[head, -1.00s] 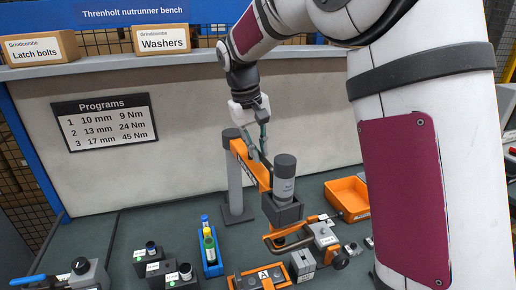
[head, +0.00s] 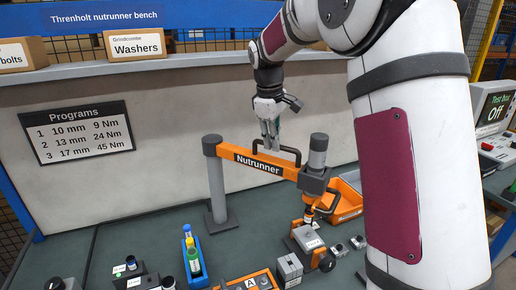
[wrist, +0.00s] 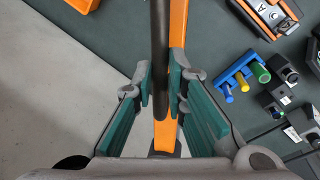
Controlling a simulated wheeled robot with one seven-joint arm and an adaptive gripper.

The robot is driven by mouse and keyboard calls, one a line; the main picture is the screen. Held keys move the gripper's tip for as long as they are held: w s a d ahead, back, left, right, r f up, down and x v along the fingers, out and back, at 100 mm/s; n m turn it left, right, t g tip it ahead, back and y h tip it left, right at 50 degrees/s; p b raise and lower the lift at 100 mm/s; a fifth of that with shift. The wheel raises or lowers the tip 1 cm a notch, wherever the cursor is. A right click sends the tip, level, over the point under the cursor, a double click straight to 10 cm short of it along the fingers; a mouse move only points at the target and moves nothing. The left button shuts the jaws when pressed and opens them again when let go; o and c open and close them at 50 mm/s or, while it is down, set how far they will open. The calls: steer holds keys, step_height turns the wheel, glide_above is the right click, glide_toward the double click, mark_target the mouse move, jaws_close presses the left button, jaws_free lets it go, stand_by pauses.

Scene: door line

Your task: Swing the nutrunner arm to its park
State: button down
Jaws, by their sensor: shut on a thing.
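The orange nutrunner arm (head: 240,157) reaches right from a grey post (head: 216,182) on the bench. Its far end carries the grey nutrunner (head: 318,152), with an orange lower part hanging under it. My gripper (head: 270,146) is at the black bar handle (head: 291,151) on top of the arm. In the wrist view, the teal-padded fingers of my gripper (wrist: 160,88) are on both sides of the black handle (wrist: 159,50), with the orange arm (wrist: 178,25) below. No park rest is clearly visible.
A clamp fixture with a grey block (head: 308,238) stands under the nutrunner. An orange bin (head: 346,204) sits behind it. A blue rack (head: 193,258) with colored sockets stands at front left. A test box (head: 494,108) is at far right.

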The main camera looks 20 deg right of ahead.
steer(key=w+d+n+b, duration=0.2)
steer(key=w+d+n, duration=0.3)
steer(key=w+d, duration=0.2)
steer(key=shift+w+t+y+b, duration=0.35)
steer(key=shift+w+t+y, duration=0.05)
steer(key=shift+w, duration=0.05)
steer(key=shift+r, duration=0.1)
steer(key=c, duration=1.6)
jaws_free()
step_height(320, 180, up, 12)
steer(key=s+a, duration=0.1)
steer(key=s, duration=0.1)
steer(key=shift+s+a+f, duration=0.1)
steer(key=shift+f, duration=0.1)
